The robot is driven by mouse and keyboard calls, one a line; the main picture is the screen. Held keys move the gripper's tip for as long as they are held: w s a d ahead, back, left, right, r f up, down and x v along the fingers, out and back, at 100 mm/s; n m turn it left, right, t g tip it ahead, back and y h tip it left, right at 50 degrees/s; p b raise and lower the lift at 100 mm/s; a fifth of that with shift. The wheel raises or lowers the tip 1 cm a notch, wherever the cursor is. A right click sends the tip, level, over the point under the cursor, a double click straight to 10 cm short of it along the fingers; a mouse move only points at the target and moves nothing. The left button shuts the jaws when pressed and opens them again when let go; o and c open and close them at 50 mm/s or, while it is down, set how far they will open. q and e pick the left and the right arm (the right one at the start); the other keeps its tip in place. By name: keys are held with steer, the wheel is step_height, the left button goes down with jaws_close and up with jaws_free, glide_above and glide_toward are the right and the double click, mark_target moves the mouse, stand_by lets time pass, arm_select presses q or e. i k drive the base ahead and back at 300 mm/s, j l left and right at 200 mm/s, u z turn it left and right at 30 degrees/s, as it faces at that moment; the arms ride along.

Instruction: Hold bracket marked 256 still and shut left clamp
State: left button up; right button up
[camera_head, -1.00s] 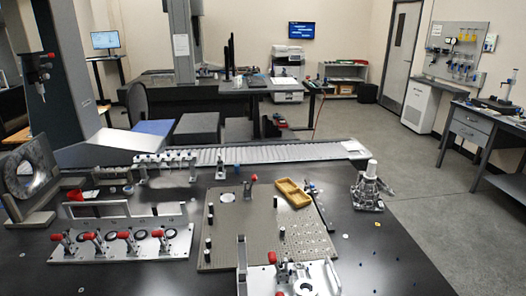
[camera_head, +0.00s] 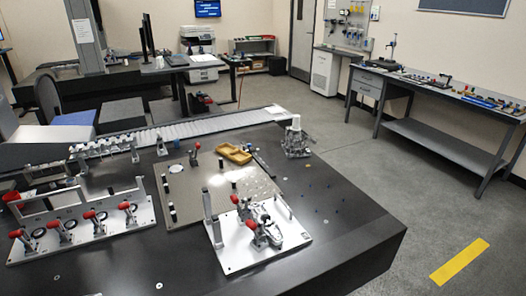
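A silver fixture plate (camera_head: 232,258) lies near the front edge of the dark table. Two red-handled toggle clamps stand on it, a rear left clamp (camera_head: 235,200) and a front clamp (camera_head: 251,225). A grey metal bracket (camera_head: 272,232) appears to sit on the plate beside the clamps; no 256 marking is readable. I cannot tell whether either clamp is open or shut. A second grey casting (camera_head: 297,142) stands upright at the table's back right. Neither of my grippers is in view.
A long plate (camera_head: 105,245) with several red-handled clamps lies at left. A grey perforated plate (camera_head: 190,190) and a yellow tray (camera_head: 234,153) lie behind the fixture. A roller conveyor (camera_head: 200,130) runs along the back. The table's right part (camera_head: 350,215) is mostly clear.

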mark_target(252, 226)
steer(key=i+l+u, duration=0.25)
steer(key=l, duration=0.2)
steer(key=l+u, duration=0.25)
steer(key=l, duration=0.2)
steer(key=l+u, duration=0.25)
steer(key=l, duration=0.25)
steer(key=i, duration=0.05)
